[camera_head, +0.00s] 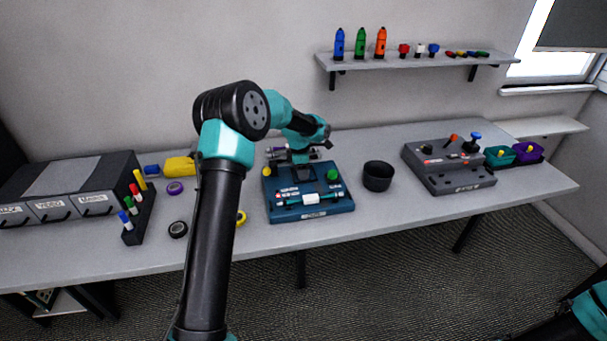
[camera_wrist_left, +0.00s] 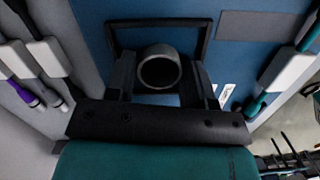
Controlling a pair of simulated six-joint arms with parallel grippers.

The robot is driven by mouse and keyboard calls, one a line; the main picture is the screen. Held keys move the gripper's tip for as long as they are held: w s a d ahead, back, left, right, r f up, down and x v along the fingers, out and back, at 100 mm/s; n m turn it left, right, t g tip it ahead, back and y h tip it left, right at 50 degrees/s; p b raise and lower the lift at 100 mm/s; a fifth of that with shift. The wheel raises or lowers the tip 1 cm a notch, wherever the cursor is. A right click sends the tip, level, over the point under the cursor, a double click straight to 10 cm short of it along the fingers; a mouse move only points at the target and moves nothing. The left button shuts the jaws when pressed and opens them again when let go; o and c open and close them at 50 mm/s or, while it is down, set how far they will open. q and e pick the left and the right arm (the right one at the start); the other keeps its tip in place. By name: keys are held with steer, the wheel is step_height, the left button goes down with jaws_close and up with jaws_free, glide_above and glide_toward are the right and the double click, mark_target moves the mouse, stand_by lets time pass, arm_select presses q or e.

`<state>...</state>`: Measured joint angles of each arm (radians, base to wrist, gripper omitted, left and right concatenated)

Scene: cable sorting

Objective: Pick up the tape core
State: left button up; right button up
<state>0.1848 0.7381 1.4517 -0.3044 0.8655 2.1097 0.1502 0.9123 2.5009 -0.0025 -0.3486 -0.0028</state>
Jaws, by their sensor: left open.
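A grey ring that looks like the tape core (camera_wrist_left: 160,70) shows in the left wrist view with its dark round opening facing the camera. It lies between the two black fingers of my left gripper (camera_wrist_left: 160,82), above the blue cable board (camera_wrist_left: 90,35). My left gripper (camera_head: 300,160) is open. In the head view it is over the back of the blue board (camera_head: 318,211), and the grey ring cannot be made out there. I cannot tell whether the fingers touch the ring. My right gripper is not in view.
A black cup (camera_head: 377,177) stands right of the board, then a grey control box (camera_head: 460,182). Black (camera_head: 178,229), purple (camera_head: 174,188) and yellow (camera_head: 241,218) tape rolls lie left. White clips (camera_wrist_left: 288,68) hold cables. Clear tabletop lies between cup and control box.

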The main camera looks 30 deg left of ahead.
arm_select(q)
steer(key=c, duration=0.5)
steer(key=shift+r, duration=0.15)
steer(key=shift+c, duration=0.2)
steer(key=shift+r, duration=1.6)
steer(key=s+d, duration=0.2)
steer(key=s, duration=0.2)
steer(key=s+d+r, duration=0.1)
steer(key=s+d, duration=0.2)
steer(key=s, duration=0.2)
steer(key=s+d, duration=0.3)
steer(key=s, duration=0.1)
steer(key=shift+s+d+r, duration=0.2)
steer(key=shift+s+r, duration=0.05)
steer(key=shift+s, duration=0.1)
